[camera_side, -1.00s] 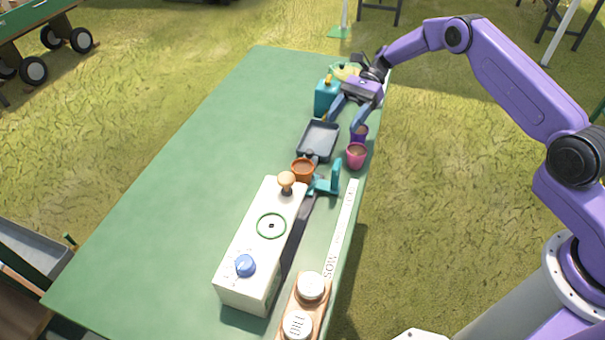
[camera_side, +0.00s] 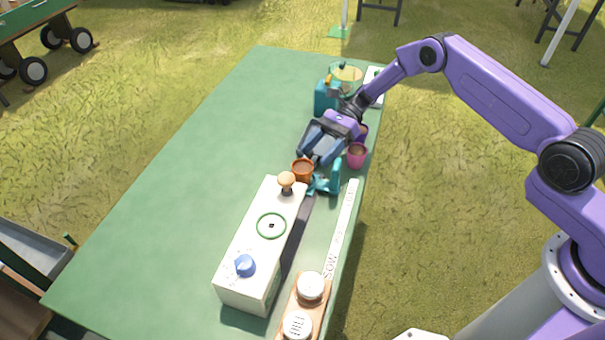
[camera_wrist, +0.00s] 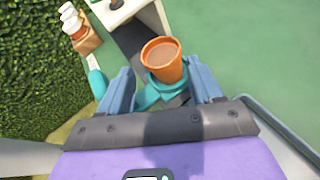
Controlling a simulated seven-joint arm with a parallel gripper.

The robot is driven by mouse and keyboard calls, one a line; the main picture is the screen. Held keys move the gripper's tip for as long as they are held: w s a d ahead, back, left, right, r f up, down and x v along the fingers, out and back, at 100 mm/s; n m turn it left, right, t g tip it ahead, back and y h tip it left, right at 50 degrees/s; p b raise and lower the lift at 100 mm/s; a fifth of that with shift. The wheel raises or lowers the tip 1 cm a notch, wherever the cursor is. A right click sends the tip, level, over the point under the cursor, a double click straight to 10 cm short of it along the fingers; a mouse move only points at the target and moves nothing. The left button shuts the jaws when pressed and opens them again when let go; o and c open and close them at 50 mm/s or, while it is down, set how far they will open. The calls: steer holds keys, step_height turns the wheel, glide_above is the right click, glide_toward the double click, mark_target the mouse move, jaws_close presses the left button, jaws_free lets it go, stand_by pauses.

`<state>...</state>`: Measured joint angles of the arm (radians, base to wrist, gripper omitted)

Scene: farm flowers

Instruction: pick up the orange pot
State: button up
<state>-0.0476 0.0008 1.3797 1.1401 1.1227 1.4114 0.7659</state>
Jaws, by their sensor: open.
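The orange pot (camera_side: 302,170) stands upright on the green table, at the end of a white box with a blue knob. It holds brown soil. My gripper (camera_side: 311,159) is open just behind the pot in the side view, with its fingers tilted down toward it. In the wrist view the orange pot (camera_wrist: 163,60) shows ahead of and between the two blue fingers of my gripper (camera_wrist: 160,84). The pot appears beyond the fingertips, not held. A teal tool (camera_wrist: 158,94) lies beside the pot, partly between the fingers in that view.
The white box (camera_side: 245,260) is close in front of the pot. A pink pot (camera_side: 356,156) and a purple pot (camera_side: 362,132) stand to the right, near my gripper. A teal container (camera_side: 325,97) is behind. The table's left side (camera_side: 160,210) is clear.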

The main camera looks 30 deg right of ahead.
mark_target(304, 169)
steer(key=shift+x, duration=2.85)
steer(key=shift+w+a+r, duration=0.1)
steer(key=shift+w, duration=0.05)
steer(key=shift+c, duration=0.3)
steer(key=c, duration=0.8)
steer(key=shift+r, duration=0.15)
